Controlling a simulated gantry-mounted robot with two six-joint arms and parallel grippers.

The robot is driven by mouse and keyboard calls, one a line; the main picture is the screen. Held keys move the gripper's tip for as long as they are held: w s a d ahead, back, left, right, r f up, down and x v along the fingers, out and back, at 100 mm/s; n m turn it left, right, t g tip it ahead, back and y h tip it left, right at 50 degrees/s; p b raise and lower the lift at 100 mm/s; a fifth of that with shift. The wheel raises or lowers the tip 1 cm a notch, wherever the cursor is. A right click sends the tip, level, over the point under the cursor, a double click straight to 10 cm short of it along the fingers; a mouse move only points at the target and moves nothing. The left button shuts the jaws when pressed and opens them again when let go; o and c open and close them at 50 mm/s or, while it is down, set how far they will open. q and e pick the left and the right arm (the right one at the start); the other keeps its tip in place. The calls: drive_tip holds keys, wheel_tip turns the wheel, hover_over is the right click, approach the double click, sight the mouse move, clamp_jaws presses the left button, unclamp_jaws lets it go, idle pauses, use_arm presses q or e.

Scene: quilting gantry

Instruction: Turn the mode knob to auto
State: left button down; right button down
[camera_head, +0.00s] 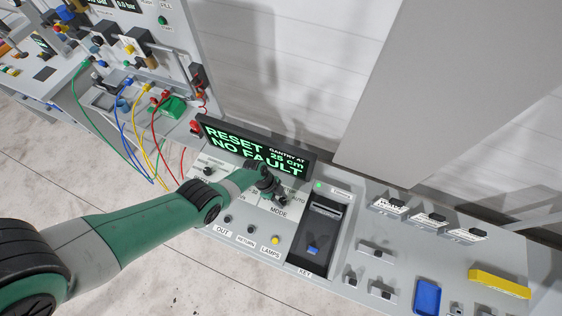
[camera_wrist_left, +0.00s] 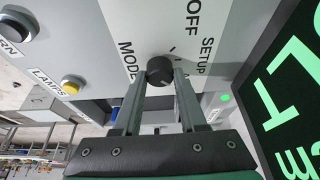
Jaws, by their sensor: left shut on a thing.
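The mode knob (camera_wrist_left: 160,70) is a small black round knob on a white label plate, in the left wrist view. My left gripper (camera_wrist_left: 160,80) is shut on it, one finger on each side. The words MODE, OFF and SETUP show around the knob in that view, with short tick marks beside it. I cannot tell which mark the knob points at. In the head view my left gripper (camera_head: 268,186) reaches down over the knob and hides most of it. The AUTO and MODE labels show beside the gripper there. My right gripper is in neither view.
A display (camera_head: 255,150) reading RESET NO FAULT stands behind the knob. A black key slot unit (camera_head: 320,232) is to its right. A yellow lamps button (camera_head: 275,240) sits in front. Coloured cables (camera_head: 150,135) hang at the left. A yellow block (camera_head: 499,284) lies at the right.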

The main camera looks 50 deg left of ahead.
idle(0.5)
use_arm(q)
drive_tip(key=shift+c, duration=2.3)
unclamp_jaws()
